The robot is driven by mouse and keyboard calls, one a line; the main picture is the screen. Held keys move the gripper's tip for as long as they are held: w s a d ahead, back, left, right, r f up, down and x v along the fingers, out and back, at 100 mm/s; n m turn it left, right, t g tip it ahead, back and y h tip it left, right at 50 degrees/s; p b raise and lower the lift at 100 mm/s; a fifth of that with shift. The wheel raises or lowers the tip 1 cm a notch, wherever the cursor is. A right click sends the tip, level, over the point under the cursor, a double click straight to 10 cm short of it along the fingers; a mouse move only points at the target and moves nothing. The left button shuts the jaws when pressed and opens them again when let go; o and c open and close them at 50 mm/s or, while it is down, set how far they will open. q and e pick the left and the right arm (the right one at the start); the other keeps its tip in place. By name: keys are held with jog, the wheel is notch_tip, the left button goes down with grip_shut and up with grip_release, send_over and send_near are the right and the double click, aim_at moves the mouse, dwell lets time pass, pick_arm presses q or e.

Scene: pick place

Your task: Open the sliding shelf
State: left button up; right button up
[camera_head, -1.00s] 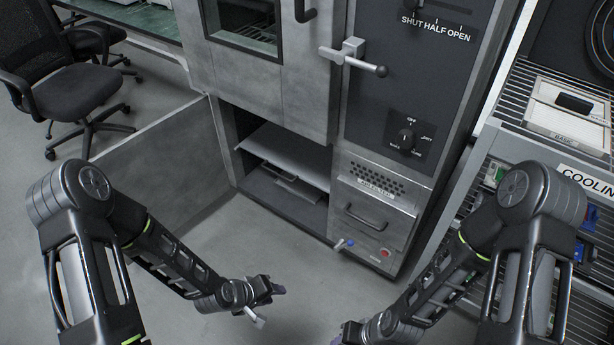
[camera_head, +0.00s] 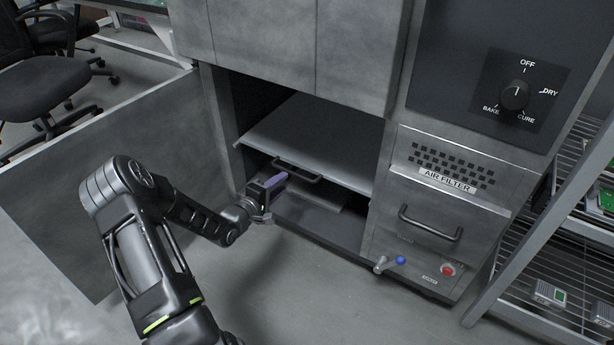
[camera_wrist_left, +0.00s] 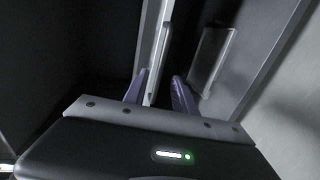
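The sliding shelf (camera_head: 318,135) is a flat grey plate inside the open lower compartment of the grey oven cabinet. A dark bar handle (camera_head: 298,171) shows just below its front edge. My left gripper (camera_head: 274,184), with purple fingers, is at the compartment's mouth, close to the left end of the handle. In the left wrist view its two fingers (camera_wrist_left: 160,90) stand apart. A pale strip, probably the shelf's front edge (camera_wrist_left: 160,45), runs up from near the fingers; I cannot tell whether they touch it. My right gripper is out of view.
The open grey door panel (camera_head: 115,165) stands left of my left arm. A rack (camera_head: 560,270) stands at the far right. Floor in front is clear.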

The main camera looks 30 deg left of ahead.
aim_at(294, 174)
pick_arm(q)
jog(key=b+x, duration=0.3)
jog(key=x, duration=0.4)
jog(key=shift+w, duration=0.4)
grip_shut()
jog(key=shift+f, duration=0.1)
dwell(1.2)
